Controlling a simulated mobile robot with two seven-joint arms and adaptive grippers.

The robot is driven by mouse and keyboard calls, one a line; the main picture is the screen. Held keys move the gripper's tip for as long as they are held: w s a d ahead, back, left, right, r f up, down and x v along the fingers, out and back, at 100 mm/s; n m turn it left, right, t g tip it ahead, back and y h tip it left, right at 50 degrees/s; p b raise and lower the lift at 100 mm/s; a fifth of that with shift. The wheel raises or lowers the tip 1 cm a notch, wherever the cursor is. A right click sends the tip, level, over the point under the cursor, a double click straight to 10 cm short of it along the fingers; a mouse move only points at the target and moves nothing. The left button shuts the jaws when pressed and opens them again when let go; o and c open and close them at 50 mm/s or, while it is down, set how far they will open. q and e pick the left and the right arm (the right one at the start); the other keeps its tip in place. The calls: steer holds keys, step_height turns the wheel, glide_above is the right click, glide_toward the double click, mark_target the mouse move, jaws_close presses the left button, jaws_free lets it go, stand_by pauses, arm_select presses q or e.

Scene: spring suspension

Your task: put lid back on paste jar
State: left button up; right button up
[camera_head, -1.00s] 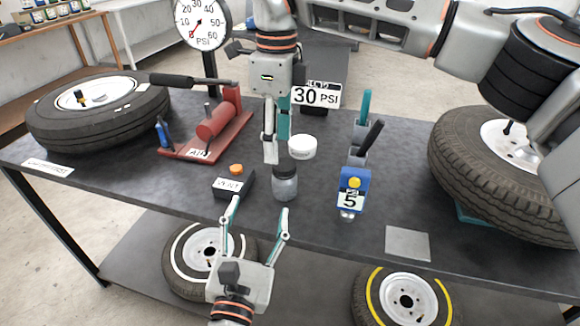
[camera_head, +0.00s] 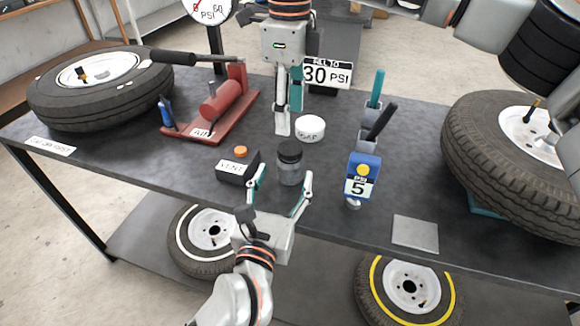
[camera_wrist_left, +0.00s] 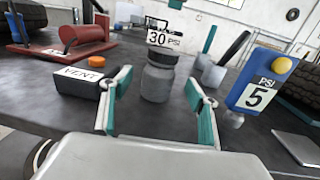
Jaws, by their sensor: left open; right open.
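The grey jar (camera_head: 289,168) stands upright on the workbench with a dark top; it also shows in the left wrist view (camera_wrist_left: 158,80). I cannot tell whether the dark part is a lid. A white round piece with lettering (camera_head: 310,128) lies behind it to the right. My left gripper (camera_head: 283,177) is open at the bench's front edge, its fingers pointing at the jar. In the left wrist view the jar appears between the fingertips (camera_wrist_left: 159,80), seemingly just beyond them. My right gripper (camera_head: 288,125) is open, pointing down behind the jar, left of the white piece.
A black VENT box with an orange knob (camera_head: 238,168) stands close left of the jar. A blue gauge marked 5 (camera_head: 361,176) stands to the right. A red pump (camera_head: 220,103), a 30 PSI sign (camera_head: 327,74) and tyres (camera_head: 95,90) surround the area. A grey plate (camera_head: 415,233) lies front right.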

mark_target(287, 169)
arm_select(q)
steer(key=shift+x, duration=2.15)
jaws_close()
arm_select(e)
steer(key=n, duration=0.8)
steer(key=shift+n, duration=0.3)
steer(key=n, duration=0.9)
